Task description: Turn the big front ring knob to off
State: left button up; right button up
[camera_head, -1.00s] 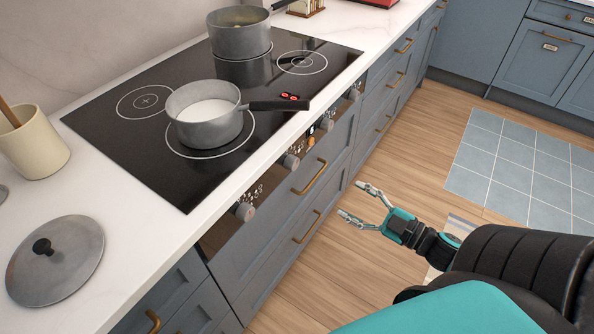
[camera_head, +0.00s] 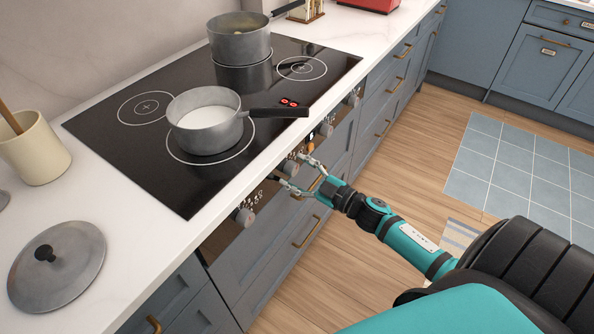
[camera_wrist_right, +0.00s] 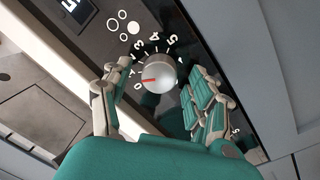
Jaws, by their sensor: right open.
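A round grey knob (camera_wrist_right: 158,76) is in the middle of the right wrist view, on a dark panel with a printed scale. Its red mark points left, near the low end of the scale, close to the 0 and 1. Of the ring symbols beside it, one is filled white. My right gripper (camera_head: 291,170) is open at the knob row on the stove front, with its fingers on either side of this knob. I cannot tell whether they touch it. In the head view the fingers partly hide the knob. My left gripper is not in view.
A second pot (camera_head: 239,45) is behind. Other knobs (camera_head: 243,217) line the panel. A lid (camera_head: 57,266) lies on the counter.

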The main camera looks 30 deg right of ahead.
jog(key=shift+w, duration=0.15)
jog(key=shift+a, duration=0.1)
jog(key=c, duration=1.1)
jog(key=shift+c, duration=0.2)
jog(key=shift+n, duration=0.4)
jog(key=shift+f+n+b, duration=0.1)
jog(key=shift+n+b, duration=0.6)
jog(key=shift+n, duration=1.9)
jog(key=o, duration=1.1)
jog(key=shift+o, duration=0.2)
